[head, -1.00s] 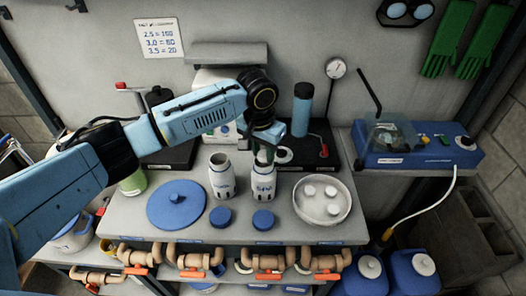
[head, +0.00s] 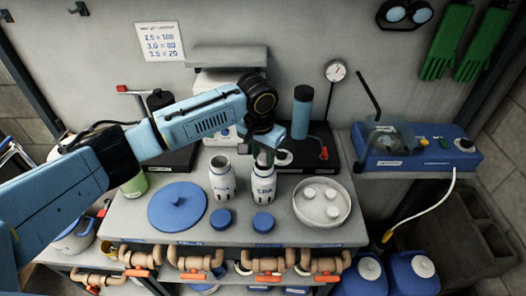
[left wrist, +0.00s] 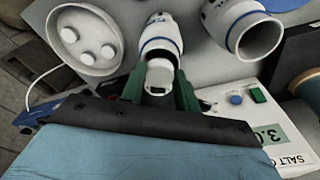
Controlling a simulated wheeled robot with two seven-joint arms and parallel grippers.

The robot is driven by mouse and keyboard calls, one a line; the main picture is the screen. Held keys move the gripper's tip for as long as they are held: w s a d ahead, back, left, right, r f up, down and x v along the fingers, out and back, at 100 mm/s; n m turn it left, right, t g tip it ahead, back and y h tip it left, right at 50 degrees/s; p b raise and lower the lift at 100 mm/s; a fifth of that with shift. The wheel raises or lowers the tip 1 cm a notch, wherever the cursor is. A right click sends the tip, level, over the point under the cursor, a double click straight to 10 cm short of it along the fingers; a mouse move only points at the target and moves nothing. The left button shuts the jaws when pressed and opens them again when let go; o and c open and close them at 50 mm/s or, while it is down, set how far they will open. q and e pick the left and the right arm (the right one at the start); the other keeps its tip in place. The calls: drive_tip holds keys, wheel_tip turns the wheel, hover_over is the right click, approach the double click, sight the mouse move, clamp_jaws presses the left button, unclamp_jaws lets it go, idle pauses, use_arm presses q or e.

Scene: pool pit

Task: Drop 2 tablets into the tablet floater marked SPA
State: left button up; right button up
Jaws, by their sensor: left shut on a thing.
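The SPA floater (head: 263,188) is a white bottle-shaped holder standing upright on the grey bench; it also shows in the left wrist view (left wrist: 160,36). My left gripper (head: 263,158) is right over its top, pointing down. In the left wrist view its green fingers (left wrist: 159,88) are shut on a white tablet (left wrist: 158,74) at the floater's mouth. I cannot tell whether the tablet is inside the rim. Three white tablets (head: 331,193) lie in a round pale dish (head: 306,215) to the right. My right gripper is out of view.
A second white floater (head: 222,180) stands open close on the left. Two blue caps (head: 220,218) lie in front of the floaters. A blue round lid (head: 177,207) lies further left. A blue bottle (head: 302,112) and a dial gauge stand behind.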

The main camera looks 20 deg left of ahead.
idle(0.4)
use_arm(q)
drive_tip(key=o, duration=1)
wheel_tip(320, 180, up, 6)
drive_tip(key=p, duration=0.8)
